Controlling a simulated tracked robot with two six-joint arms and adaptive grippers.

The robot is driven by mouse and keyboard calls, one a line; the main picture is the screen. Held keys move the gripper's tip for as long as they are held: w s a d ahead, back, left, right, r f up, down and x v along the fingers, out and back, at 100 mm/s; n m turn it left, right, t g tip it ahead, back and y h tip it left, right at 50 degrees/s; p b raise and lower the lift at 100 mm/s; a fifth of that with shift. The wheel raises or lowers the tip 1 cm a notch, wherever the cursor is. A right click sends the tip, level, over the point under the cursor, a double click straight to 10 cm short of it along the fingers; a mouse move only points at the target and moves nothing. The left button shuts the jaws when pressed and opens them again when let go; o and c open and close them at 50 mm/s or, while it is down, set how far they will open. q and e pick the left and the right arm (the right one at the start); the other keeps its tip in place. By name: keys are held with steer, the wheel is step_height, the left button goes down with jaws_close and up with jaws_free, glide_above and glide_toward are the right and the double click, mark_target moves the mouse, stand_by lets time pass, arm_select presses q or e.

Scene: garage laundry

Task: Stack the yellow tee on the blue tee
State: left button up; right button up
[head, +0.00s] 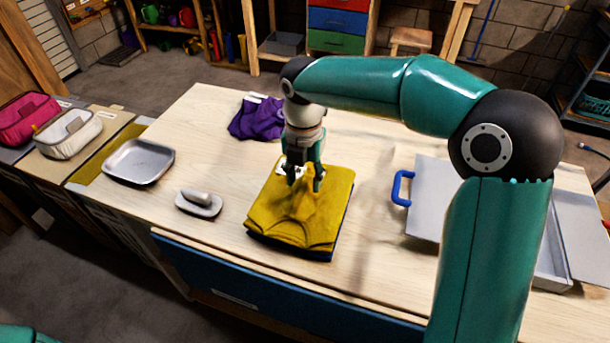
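The yellow tee (325,200) lies folded on top of the blue tee (288,249), near the middle of the table. Only a dark blue edge of the lower tee shows, along the front and right side; the rest is hidden. The yellow cloth has raised folds near its middle. My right gripper (304,184) points down over the yellow tee with its fingers apart, its tips at or close to the cloth. Whether the tips touch it I cannot tell. My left gripper is out of view.
A purple cloth (259,118) lies behind the stack. A metal tray (139,161) and a grey-handled iron-like tool (199,202) stand to the left. A grey board with a blue handle (400,188) is to the right. Bare table (215,120) surrounds the stack.

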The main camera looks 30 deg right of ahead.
mark_target(304, 183)
steer(key=shift+r, duration=0.1)
steer(key=shift+r, duration=0.3)
step_height(304, 183, up, 12)
steer(key=p, duration=0.2)
steer(key=shift+r, duration=0.2)
stand_by(0.4)
